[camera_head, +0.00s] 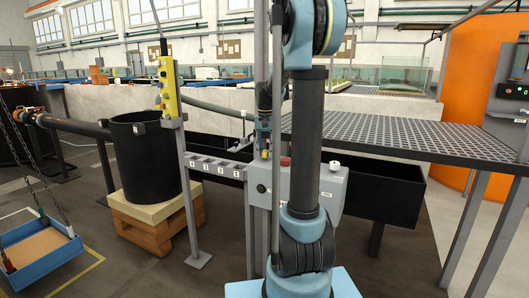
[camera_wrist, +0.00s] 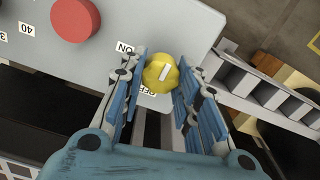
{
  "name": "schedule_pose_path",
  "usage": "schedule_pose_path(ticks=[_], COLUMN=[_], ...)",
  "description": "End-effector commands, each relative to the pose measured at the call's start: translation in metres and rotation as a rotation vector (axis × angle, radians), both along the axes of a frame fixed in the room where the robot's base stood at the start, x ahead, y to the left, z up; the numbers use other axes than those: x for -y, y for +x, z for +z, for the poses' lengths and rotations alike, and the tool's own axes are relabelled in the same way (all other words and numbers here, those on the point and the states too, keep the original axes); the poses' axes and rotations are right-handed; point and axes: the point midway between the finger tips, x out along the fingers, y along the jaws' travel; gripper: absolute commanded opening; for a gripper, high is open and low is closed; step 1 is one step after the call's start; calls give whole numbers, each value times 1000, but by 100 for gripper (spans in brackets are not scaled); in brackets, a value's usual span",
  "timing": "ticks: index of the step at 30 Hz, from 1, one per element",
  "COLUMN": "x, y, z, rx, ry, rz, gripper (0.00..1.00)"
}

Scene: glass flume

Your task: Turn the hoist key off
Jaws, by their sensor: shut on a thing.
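The hoist key (camera_wrist: 158,78) is a yellow rotary knob with a white bar on it, set on a grey control box (camera_wrist: 105,28). It shows in the wrist view between the blue-padded fingers of my gripper (camera_wrist: 161,70), which are shut on it. An ON label is at the knob's upper left and a partly covered OFF label is just below it. The white bar is slanted, and I cannot tell which label it marks.
A red button (camera_wrist: 75,19) stands out from the box near the knob. A slotted grey rack (camera_head: 215,167) adjoins the box on the left. A yellow pendant (camera_head: 168,85) hangs on a post. A grated platform (camera_head: 410,136) is at right, and a black barrel (camera_head: 148,160) at left.

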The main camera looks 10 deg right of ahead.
Motion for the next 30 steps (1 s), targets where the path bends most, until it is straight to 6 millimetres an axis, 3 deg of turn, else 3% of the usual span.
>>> schedule_pose_path(ticks=[1, 2, 4, 16, 30], x=[-1, -1, -1, -1, 0], y=[5, 5, 5, 5, 2], z=[2, 2, 2, 13, 89], rx=[9, 9, 9, 9, 2], ry=[2, 3, 3, 3, 1], rz=[0, 0, 0, 1, 0], gripper=[6, 32, 48, 50, 51])
